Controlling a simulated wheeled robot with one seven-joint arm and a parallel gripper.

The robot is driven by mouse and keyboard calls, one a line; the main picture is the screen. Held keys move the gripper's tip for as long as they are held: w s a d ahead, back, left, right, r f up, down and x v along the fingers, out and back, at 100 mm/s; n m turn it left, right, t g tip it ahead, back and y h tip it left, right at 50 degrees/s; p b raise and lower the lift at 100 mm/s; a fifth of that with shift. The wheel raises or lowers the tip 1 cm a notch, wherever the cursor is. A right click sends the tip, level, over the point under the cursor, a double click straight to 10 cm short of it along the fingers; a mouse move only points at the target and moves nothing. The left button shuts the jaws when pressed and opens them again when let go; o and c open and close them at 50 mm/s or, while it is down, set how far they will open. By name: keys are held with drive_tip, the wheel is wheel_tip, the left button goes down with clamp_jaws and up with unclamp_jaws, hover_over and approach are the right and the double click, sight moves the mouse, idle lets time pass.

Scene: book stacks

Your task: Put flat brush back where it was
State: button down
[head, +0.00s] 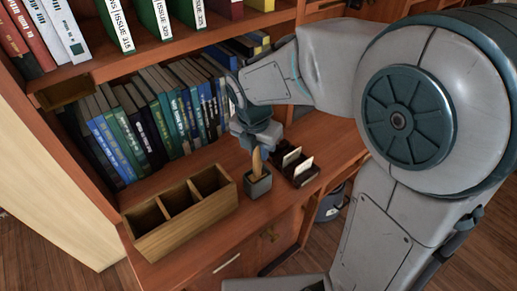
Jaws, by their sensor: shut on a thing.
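My gripper (256,143) points down above the shelf ledge and is shut on the flat brush (257,162). Only a tan wooden part of the brush shows; its upper part is hidden by the gripper. The brush is roughly upright, over a small grey square cup (259,188). Its lower end appears to be at or inside the cup's mouth; I cannot tell whether it touches the bottom.
A wooden box with three compartments (187,225) stands left of the cup. A dark holder with white cards (300,180) is at its right. A row of books (150,130) stands behind.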

drive_tip(key=shift+f, duration=0.2)
drive_tip(key=c, duration=1.3)
unclamp_jaws()
drive_tip(key=shift+r, duration=0.15)
wheel_tip(320, 180, up, 12)
drive_tip(key=s+a, duration=0.1)
drive_tip(key=s, duration=0.1)
drive_tip(key=shift+s+d+f+m+t+y+p, duration=0.2)
drive_tip(key=shift+s+d+f+m, duration=1.35)
drive_tip(key=shift+m, duration=3.4)
drive_tip(key=shift+s+d+f+m+t+y+p, duration=0.2)
drive_tip(key=shift+s+d+f+m, duration=0.5)
drive_tip(key=shift+s+d+m, duration=2.95)
drive_tip(key=shift+s+d+f+m+t+y, duration=0.2)
drive_tip(key=shift+d+f+m, duration=0.95)
drive_tip(key=shift+m, duration=5.05)
